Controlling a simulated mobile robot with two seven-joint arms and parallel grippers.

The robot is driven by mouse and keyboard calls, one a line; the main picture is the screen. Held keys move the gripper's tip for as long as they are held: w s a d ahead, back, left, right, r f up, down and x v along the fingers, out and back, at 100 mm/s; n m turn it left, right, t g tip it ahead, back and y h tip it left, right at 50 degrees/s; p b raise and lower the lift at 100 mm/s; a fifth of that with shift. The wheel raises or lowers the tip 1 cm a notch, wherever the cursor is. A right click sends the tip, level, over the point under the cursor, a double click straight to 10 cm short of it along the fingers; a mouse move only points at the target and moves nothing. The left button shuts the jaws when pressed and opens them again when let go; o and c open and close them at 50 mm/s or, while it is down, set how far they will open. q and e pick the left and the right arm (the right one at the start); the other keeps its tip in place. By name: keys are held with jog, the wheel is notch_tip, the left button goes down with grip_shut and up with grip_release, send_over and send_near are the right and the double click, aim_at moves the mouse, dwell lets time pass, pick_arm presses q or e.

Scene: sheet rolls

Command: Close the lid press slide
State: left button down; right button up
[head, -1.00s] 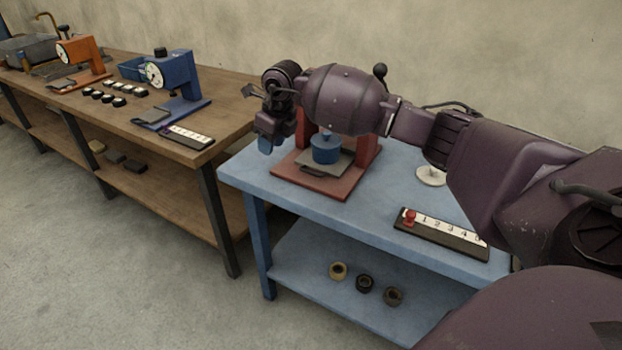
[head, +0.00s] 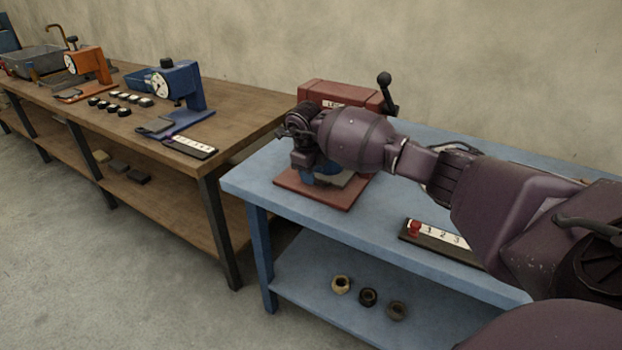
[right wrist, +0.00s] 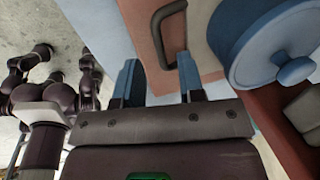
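The red lid press (head: 340,95) stands on the blue bench, with a black-knobbed lever at its right. Its red base plate (head: 318,194) carries a grey slide (head: 350,181), partly hidden by my right arm. A blue lidded pot (right wrist: 282,45) sits at the slide, at the upper right of the right wrist view. A dark U-shaped handle (right wrist: 159,38) lies in front of the slide. My right gripper (right wrist: 158,78) is open and empty, its blue fingertips to either side of the handle's near end in that view. It also shows at the press in the head view (head: 308,168). My left gripper is not seen.
A numbered strip with a red peg (head: 414,229) lies at the blue bench's front edge. Several ring-shaped parts (head: 368,297) lie on its lower shelf. The wooden bench (head: 240,112) at left holds a blue press (head: 185,88) and an orange press (head: 90,68).

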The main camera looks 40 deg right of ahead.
jog(key=shift+w+d+f, duration=0.1)
jog(key=shift+d+f, duration=0.1)
jog(key=shift+f, duration=0.95)
jog(key=shift+c, duration=0.2)
grip_shut()
